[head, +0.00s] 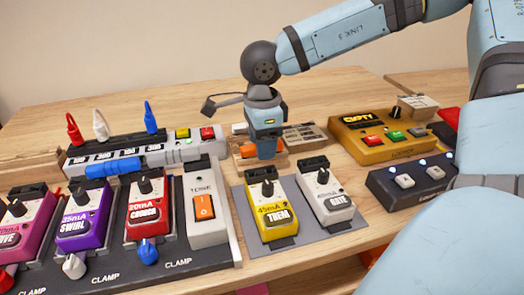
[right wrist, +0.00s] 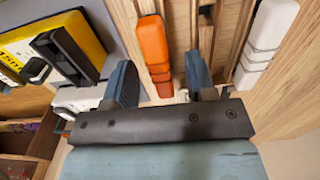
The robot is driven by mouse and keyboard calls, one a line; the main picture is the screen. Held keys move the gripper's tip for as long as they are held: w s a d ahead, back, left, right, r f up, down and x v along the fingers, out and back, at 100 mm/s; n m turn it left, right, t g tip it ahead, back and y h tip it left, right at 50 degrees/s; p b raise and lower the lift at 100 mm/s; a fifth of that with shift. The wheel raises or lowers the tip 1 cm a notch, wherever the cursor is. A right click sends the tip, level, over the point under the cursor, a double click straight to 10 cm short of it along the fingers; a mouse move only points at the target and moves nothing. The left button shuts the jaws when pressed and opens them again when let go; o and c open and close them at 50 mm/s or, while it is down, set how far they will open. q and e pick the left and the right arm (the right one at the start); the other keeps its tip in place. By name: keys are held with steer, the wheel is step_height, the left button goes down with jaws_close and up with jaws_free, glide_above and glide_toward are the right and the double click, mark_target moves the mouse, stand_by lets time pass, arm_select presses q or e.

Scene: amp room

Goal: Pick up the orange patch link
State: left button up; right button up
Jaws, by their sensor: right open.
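The orange patch link (head: 247,151) lies in a wooden slotted holder (head: 273,160), partly hidden behind my right gripper (head: 266,153) in the head view. In the right wrist view the orange patch link (right wrist: 153,48) is a ribbed orange bar. It shows between the two blue fingers of my right gripper (right wrist: 161,65), nearer the left one. The fingers are apart and nothing is held. I cannot tell how high the fingertips are above the link. My left gripper is not in view.
A white link (right wrist: 268,38) lies right of the orange one in the wrist view. A yellow pedal (head: 270,212) and a white pedal (head: 325,192) stand in front of the holder. A yellow box (head: 375,137) is to the right, a grey power strip (head: 135,150) to the left.

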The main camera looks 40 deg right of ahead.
steer(key=shift+f+b, duration=0.25)
steer(key=shift+b, duration=0.3)
stand_by(0.6)
jaws_close()
